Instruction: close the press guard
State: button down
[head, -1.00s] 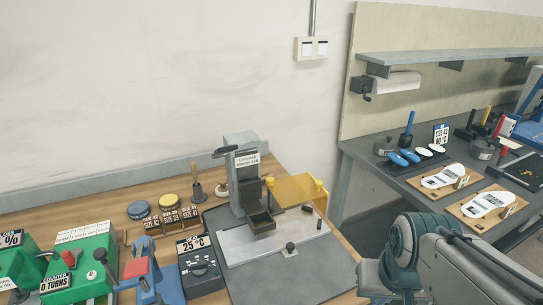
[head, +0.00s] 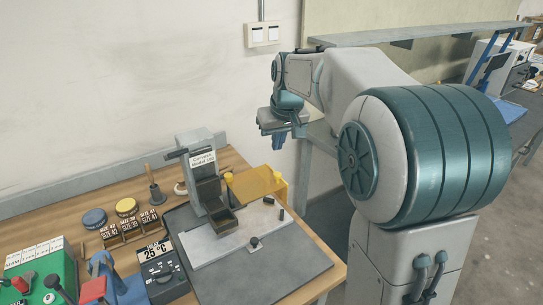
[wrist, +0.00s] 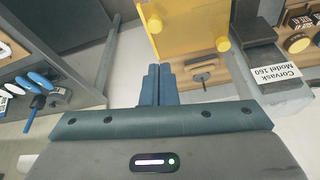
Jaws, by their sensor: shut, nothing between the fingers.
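The press (head: 205,180) stands on a grey mat, with a white label on its upright; the label reads "Corvask Model 160" in the wrist view (wrist: 283,80). The press guard is a yellow translucent panel (head: 255,184) with yellow knobs, sticking out to the right of the press. The guard also shows at the top of the wrist view (wrist: 185,25). My gripper (head: 279,143) is up in the air behind and right of the guard, pointing down, apart from it. Its blue fingers (wrist: 157,72) are shut together and empty.
A grey plate (head: 235,235) with a black knob (head: 254,243) lies before the press. A temperature box (head: 160,269), stamps in a wooden rack (head: 128,229) and a green counter box (head: 40,268) stand left. The wall is close behind the bench.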

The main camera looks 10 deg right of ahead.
jog(key=w, duration=0.3)
jog(key=p, duration=0.1)
send_over(272, 175)
jog(key=w, duration=0.2)
notch_tip(272, 175, down, 8)
jog(key=shift+s+a+r, duration=0.1)
jog(key=shift+s+a, duration=0.05)
jog(key=shift+s+d+f+p, duration=0.2)
jog(key=shift+s+f, duration=0.1)
jog(key=shift+s, duration=0.25)
jog(key=shift+s+d+f+p, duration=0.15)
jog(key=shift+s+f, duration=0.15)
jog(key=shift+s, duration=0.25)
jog(key=shift+s+f, duration=0.2)
jog(key=shift+s, duration=0.55)
jog(key=shift+d, duration=0.15)
